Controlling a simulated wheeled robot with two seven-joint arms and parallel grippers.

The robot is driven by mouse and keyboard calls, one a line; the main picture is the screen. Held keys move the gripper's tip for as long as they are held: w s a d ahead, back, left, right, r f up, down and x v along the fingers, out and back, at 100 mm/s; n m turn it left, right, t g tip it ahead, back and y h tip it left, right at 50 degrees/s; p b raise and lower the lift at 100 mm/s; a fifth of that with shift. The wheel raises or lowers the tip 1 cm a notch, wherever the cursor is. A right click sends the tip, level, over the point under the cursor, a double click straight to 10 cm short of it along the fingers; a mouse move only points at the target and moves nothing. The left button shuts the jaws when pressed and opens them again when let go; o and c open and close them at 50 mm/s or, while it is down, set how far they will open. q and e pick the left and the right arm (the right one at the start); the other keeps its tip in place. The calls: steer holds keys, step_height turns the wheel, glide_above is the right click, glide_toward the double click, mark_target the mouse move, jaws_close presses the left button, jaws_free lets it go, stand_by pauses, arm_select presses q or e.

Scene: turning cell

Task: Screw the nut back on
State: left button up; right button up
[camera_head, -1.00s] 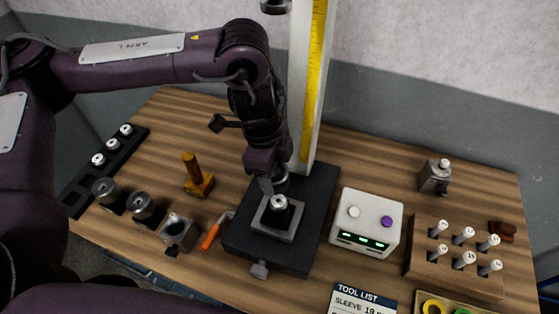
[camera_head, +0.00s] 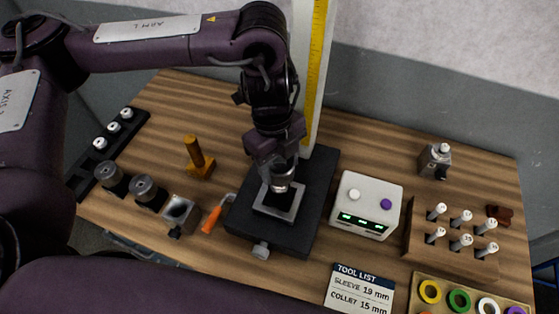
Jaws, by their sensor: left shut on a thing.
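My left gripper (camera_head: 281,181) points down over the square grey fixture (camera_head: 262,210) on the black press base (camera_head: 308,218). It is shut on a silver round piece that looks like the nut (camera_head: 284,187). The nut sits above the dark centre of the fixture. My fingers partly hide it, and I cannot tell whether its thread is engaged. My right gripper is not in view.
A post with a yellow scale (camera_head: 317,70) rises close behind my left gripper. A white box (camera_head: 366,203) with green displays stands right of the base. An orange-handled tool (camera_head: 211,219), a grey block (camera_head: 180,212) and a yellow-brown stand (camera_head: 198,162) are left.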

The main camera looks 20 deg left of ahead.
arm_select(q)
steer(key=shift+f+b, duration=1.45)
steer(key=shift+f, duration=0.1)
steer(key=shift+f+b, duration=0.75)
steer(key=shift+f, duration=0.65)
steer(key=shift+f, duration=0.55)
steer(key=o, duration=1.1)
steer(key=shift+w+a+r, duration=0.1)
steer(key=shift+a+r, duration=0.05)
steer(key=shift+r, duration=1.15)
steer(key=shift+w+a+r, duration=0.1)
steer(key=shift+a+r, duration=0.1)
steer(key=shift+r, duration=1.05)
steer(key=shift+w+a+r, duration=0.1)
steer(key=shift+a+r, duration=0.05)
steer(key=shift+r, duration=1.15)
